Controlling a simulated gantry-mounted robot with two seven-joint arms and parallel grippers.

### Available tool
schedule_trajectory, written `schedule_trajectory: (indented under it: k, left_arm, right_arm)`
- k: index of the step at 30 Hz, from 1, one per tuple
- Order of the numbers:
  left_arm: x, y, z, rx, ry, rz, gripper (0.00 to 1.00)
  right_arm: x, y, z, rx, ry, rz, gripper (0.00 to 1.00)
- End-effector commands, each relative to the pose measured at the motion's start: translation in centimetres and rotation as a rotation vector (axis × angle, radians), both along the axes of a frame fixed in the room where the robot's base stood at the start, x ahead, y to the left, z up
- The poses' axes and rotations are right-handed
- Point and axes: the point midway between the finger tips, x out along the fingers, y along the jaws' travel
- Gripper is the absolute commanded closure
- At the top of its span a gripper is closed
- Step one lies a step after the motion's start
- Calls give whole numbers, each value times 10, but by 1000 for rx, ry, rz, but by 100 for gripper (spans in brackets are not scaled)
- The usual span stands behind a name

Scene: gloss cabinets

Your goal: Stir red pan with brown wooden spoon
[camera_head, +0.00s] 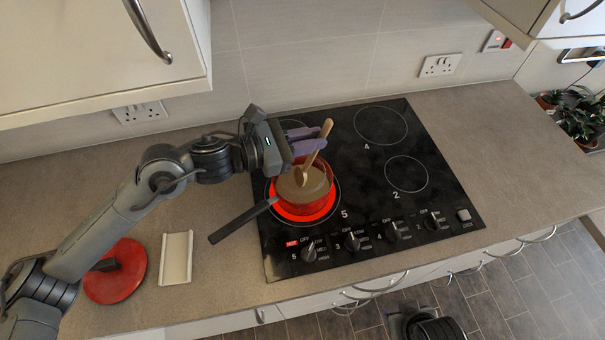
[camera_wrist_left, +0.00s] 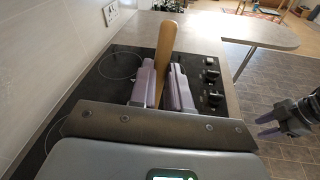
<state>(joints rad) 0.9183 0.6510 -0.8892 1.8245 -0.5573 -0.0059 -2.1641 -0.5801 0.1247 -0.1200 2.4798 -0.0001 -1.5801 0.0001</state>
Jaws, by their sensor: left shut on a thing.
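The red pan (camera_head: 321,200) stands on the glowing front-left burner of the black hob (camera_head: 385,235). Its black handle (camera_head: 240,222) points to the front left, and brownish contents fill it. My left gripper (camera_head: 309,140) is above the pan, shut on the brown wooden spoon (camera_head: 312,160). The spoon is tilted, with its bowl end down at the pan's contents and its handle top above the fingers. In the left wrist view the spoon handle (camera_wrist_left: 165,45) rises between the purple-grey fingers (camera_wrist_left: 160,75). My right gripper (camera_wrist_left: 266,125) shows at the right edge, away from the hob; its opening is unclear.
A red lid (camera_head: 118,285) and a white rectangular tray (camera_head: 176,258) lie on the counter left of the hob. An upper cabinet (camera_head: 90,50) overhangs the left side. The counter right of the hob (camera_head: 490,150) is clear. Plants (camera_head: 578,122) stand at far right.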

Motion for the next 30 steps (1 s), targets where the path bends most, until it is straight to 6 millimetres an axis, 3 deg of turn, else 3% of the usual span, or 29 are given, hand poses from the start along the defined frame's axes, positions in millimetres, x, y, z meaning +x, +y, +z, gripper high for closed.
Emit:
schedule_trajectory:
  k: [18, 30]
  left_arm:
    - [0, 0, 61, -1, -1, 0, 100]
    - [0, 0, 68, 0, 0, 0, 100]
  right_arm:
    - [0, 2, 18, 8, 0, -6, 57]
    - [0, 1, 19, 3, -1, -1, 57]
